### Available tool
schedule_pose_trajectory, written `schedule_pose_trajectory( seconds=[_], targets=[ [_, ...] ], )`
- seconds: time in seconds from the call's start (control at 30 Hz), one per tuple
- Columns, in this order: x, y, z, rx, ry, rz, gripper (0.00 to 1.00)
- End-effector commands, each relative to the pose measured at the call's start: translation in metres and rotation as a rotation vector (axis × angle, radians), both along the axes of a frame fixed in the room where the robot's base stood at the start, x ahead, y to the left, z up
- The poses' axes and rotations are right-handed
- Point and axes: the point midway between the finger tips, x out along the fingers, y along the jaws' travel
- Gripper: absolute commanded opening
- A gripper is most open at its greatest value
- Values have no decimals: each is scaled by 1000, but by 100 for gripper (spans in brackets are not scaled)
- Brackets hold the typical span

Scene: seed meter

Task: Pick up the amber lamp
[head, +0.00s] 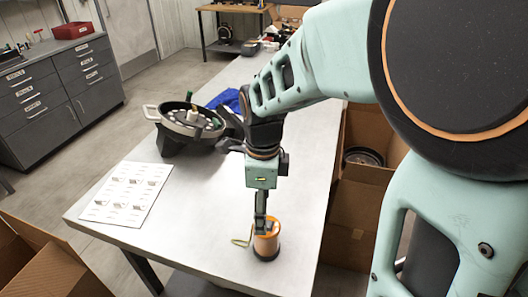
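The amber lamp (267,243) is an orange cylinder with a dark base and a pale wire handle at its left. It stands upright near the front right of the pale table (190,225) in the head view. My gripper (264,226) points straight down at the lamp's top, and its fingertips overlap the lamp in the picture. The fingers partly hide the lamp's top. I cannot tell whether they are touching or closed on it.
A round seed meter (190,120) with a side handle sits farther back, near a blue cloth (228,100). A printed sheet (127,193) lies at the left. Cardboard boxes (50,275) stand below the table on both sides. The table's front middle is clear.

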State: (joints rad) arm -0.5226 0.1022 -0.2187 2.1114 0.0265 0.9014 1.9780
Motion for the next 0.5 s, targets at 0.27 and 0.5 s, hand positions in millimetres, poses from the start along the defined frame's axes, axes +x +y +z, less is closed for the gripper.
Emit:
schedule_pose_trajectory(
  seconds=[0.27, 0.5],
  targets=[
    [-11, -4, -37, -10, 35, -40, 68],
    [-10, -4, -62, -8, 32, -39, 68]
  ],
)
